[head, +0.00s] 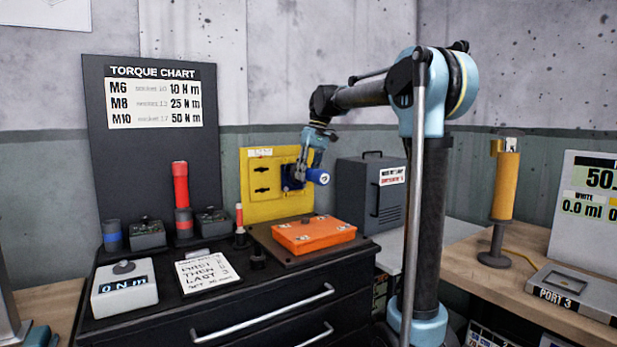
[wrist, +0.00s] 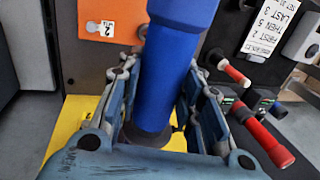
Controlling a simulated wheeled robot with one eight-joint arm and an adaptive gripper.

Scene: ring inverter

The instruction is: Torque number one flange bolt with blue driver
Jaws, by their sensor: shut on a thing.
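My gripper (head: 300,172) is shut on the blue driver (head: 319,176), raised in front of the yellow panel. In the wrist view the blue driver (wrist: 180,60) runs lengthwise between the two fingers of my gripper (wrist: 160,100), its dark end low between them. The orange flange plate (head: 313,236) lies on a dark base on the black cabinet, below and apart from the driver. I cannot make out which bolt is number one.
A red driver (head: 181,185) stands in a red-banded holder, with a blue-banded cylinder (head: 112,236) to its left. A torque readout (head: 124,290) shows 0 N m beside a handwritten note (head: 208,270). A grey box (head: 370,200) stands right of the yellow panel (head: 262,205).

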